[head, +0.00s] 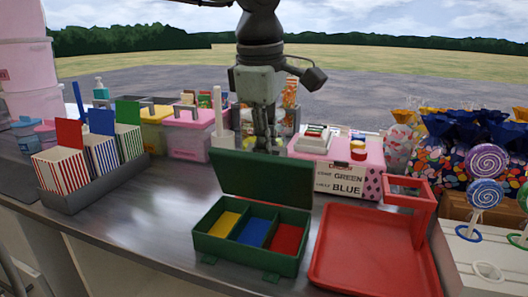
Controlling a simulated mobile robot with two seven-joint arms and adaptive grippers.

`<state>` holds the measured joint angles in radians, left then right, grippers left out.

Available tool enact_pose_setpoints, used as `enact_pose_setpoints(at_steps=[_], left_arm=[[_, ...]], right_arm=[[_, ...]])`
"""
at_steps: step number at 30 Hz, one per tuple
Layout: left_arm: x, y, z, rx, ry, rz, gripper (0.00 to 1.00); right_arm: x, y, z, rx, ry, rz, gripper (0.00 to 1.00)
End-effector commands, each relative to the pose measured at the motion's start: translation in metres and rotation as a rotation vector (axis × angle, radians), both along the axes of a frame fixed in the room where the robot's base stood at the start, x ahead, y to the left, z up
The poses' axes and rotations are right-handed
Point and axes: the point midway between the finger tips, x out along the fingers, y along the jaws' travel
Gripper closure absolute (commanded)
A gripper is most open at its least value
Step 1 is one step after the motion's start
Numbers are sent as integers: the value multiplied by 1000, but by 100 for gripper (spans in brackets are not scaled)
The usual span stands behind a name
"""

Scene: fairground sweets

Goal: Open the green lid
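The green box (248,259) sits on the metal counter with its green lid (262,177) raised, standing up and leaning back at the box's rear edge. The open box shows three compartments with yellow, blue and red contents. My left gripper (264,143) points down just behind the lid. Its fingers look close together with nothing seen between them. The lid partly hides the fingertips, so I cannot tell whether they touch it. My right gripper is not in view.
A red tray (350,282) with a raised stand lies to the right. A pink box (345,179) with a sign is behind it. Lollipops (487,162) stand far right. Striped boxes (62,169) stand in a grey holder at left. The counter left of the green box is clear.

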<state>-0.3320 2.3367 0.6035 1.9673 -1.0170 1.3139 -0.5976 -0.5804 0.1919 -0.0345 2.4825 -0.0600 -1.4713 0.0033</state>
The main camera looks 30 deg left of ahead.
Motion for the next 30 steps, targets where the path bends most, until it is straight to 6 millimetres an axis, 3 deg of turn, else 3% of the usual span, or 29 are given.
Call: enact_pose_setpoints(at_steps=[8,16,24,25,30], left_arm=[[23,5,2,1,-17,0,100],[41,10,-9,1,-14,2,100],[45,11,-13,1,-15,1,100],[45,11,-14,1,-14,1,87],[44,11,-16,1,-9,1,66]], right_arm=[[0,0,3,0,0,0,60],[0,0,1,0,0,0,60],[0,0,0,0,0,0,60],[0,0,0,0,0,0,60],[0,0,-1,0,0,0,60]])
